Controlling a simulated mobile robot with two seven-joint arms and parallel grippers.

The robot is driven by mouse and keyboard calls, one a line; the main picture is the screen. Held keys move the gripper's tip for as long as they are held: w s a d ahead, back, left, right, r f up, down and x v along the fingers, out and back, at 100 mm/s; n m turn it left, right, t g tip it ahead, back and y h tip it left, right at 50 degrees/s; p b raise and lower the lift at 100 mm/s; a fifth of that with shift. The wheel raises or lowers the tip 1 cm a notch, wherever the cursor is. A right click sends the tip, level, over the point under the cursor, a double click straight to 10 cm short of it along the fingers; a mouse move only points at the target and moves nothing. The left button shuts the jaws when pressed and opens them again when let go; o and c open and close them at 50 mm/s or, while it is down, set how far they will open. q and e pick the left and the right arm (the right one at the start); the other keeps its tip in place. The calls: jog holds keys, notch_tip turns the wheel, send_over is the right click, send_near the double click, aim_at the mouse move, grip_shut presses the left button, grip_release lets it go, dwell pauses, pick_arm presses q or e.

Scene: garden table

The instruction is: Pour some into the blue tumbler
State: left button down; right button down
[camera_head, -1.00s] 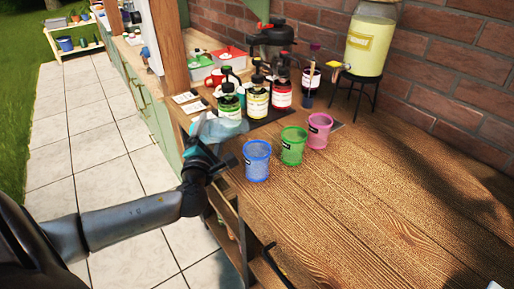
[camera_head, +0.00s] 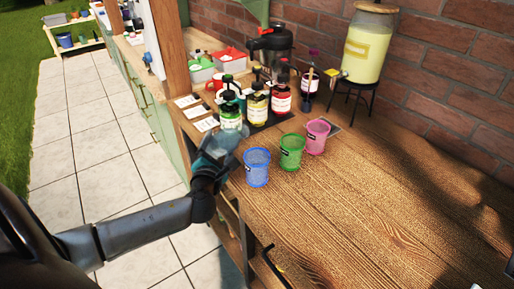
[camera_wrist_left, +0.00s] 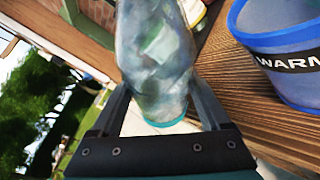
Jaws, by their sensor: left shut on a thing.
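The blue tumbler (camera_head: 257,168) stands upright on the wooden table, leftmost in a row with a green tumbler (camera_head: 291,152) and a pink one (camera_head: 316,136). My left gripper (camera_head: 212,163) is shut on a clear bluish vessel (camera_head: 222,143), just left of the blue tumbler and apart from it. In the left wrist view the vessel (camera_wrist_left: 155,55) sits between both fingers, with pale, blocky shapes showing through its wall. The blue tumbler (camera_wrist_left: 285,50), with a label reading "WARM", is at its right. The vessel's mouth cannot be made out. My right gripper is not in view.
Several pump bottles (camera_head: 256,108) stand on a dark mat behind the tumblers. A drink dispenser (camera_head: 366,45) on a black stand is at the back right by the brick wall. A wooden post (camera_head: 172,50) rises at the left. The table's right side is clear.

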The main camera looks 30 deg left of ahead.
pick_arm(q)
jog(key=shift+d+r+n+p, duration=0.35)
jog(key=shift+n+p, duration=0.25)
jog(key=shift+p, duration=0.5)
jog(key=n+g+h+p, duration=0.1)
jog(key=n+p, duration=0.1)
jog(key=p, duration=0.2)
jog(key=shift+w+n+h, duration=0.1)
jog(key=shift+n+h, duration=0.2)
jog(key=shift+h, duration=0.1)
jog(key=n+p, duration=0.1)
jog(key=h+p, duration=0.1)
jog(key=shift+d+f+n+g+h+p, duration=0.15)
jog(key=shift+f+n+g+h+p, duration=0.15)
jog(key=shift+n+g+p, duration=0.1)
jog(key=shift+w+d+f+n, duration=0.1)
jog(key=shift+f+n, duration=0.05)
jog(key=shift+n, duration=0.25)
